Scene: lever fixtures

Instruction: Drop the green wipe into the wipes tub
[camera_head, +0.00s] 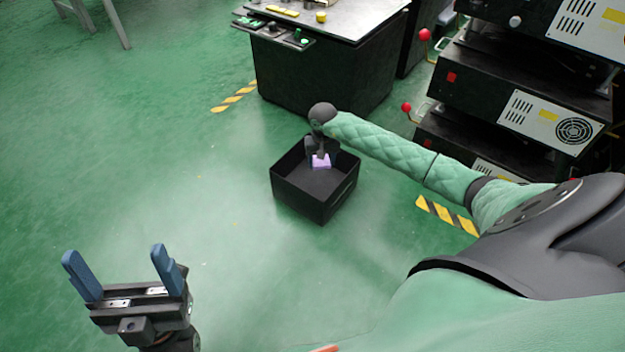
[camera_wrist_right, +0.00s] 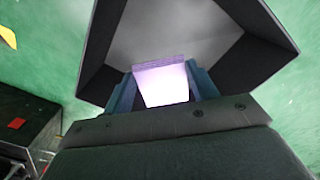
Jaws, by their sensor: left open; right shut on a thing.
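My right gripper (camera_head: 318,150) is shut on a lilac block-like thing (camera_head: 321,162) and hangs over the open black tub (camera_head: 297,199). In the right wrist view, the lilac thing (camera_wrist_right: 163,83) sits between the two blue fingers, with the tub's dark wall (camera_wrist_right: 105,35) and grey floor beyond. I cannot tell whether it touches the tub's floor. The held thing looks lilac, not green. No green wipe can be clearly made out. My left gripper (camera_head: 118,270) is open and empty above the green floor at the lower left.
A dark bench (camera_head: 320,75) stands behind the tub, with a small shelf tray (camera_head: 275,34) on its front edge holding small green and dark items. Black machines (camera_head: 520,90) with red-knobbed levers stand at the right. The floor at the left is clear.

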